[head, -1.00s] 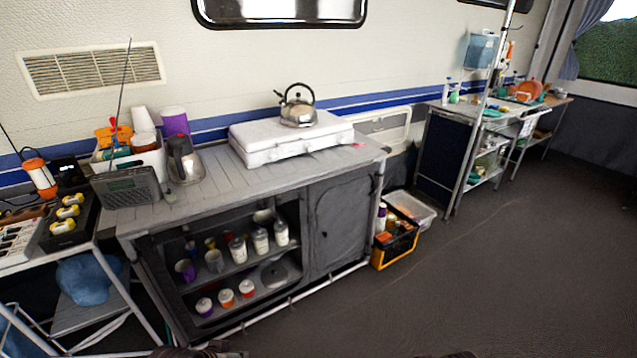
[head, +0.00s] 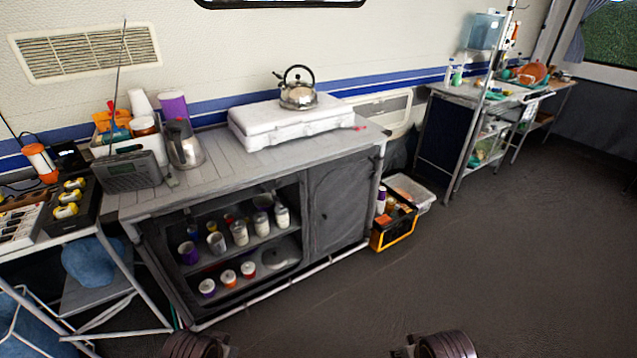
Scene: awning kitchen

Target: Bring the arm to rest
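Two dark ribbed parts of my own arms show at the bottom edge of the head view. The one on the left side, which I take for my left gripper (head: 200,346), is cut off by the frame. The one on the right side, which I take for my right gripper (head: 440,346), is cut off too. Their fingertips cannot be made out, so I cannot tell open from shut. Nothing is seen held in either. Both are low in front of the grey cabinet (head: 220,160), apart from each other.
A kettle (head: 298,90) stands on the white stove case (head: 285,125) on the cabinet. A radio (head: 130,171) and steel jug (head: 183,147) stand at its left. A black-orange crate (head: 393,232) sits on the floor at right. The dark floor (head: 500,260) is clear.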

